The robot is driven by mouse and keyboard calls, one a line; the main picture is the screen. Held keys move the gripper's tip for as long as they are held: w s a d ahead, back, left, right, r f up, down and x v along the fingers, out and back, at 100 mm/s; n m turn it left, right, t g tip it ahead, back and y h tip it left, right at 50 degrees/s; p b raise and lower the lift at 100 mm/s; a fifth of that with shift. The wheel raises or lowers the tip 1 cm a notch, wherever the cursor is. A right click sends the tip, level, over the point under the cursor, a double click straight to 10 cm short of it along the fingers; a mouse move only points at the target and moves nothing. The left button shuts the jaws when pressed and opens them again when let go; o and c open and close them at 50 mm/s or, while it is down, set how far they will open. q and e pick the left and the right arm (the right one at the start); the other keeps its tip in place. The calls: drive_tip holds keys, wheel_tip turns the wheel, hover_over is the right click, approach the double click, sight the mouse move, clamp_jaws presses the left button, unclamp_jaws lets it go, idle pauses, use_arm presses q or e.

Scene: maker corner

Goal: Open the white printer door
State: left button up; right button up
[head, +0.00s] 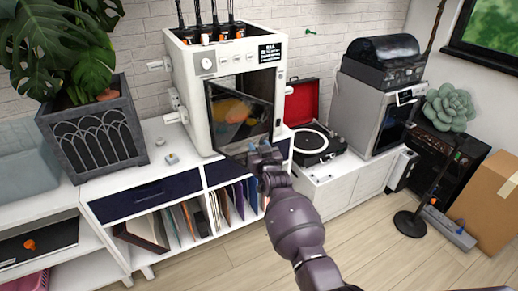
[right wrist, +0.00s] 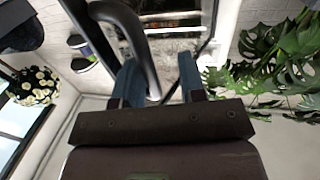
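The white printer (head: 195,88) stands on the white cabinet. Its dark glass door (head: 228,112) looks ajar, its panel standing at an angle to the front, with an orange shape seen through it. My right gripper (head: 264,150) is at the door's lower right edge. In the right wrist view, its two blue fingers (right wrist: 159,88) are apart. A dark curved bar (right wrist: 143,42), seemingly the door handle, runs down between them, close to the left finger. I cannot tell if it touches. My left gripper is not in view.
A potted plant (head: 95,135) stands left of the printer. A red-lidded record player (head: 318,147) and a silver machine (head: 365,115) stand to the right. A cardboard box (head: 488,200) and a stand with a round base (head: 410,224) are on the floor. The floor in front is clear.

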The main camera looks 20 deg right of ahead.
drive_tip(key=s, duration=1)
drive_tip(key=shift+s+d, duration=0.15)
drive_tip(key=shift+s, duration=0.25)
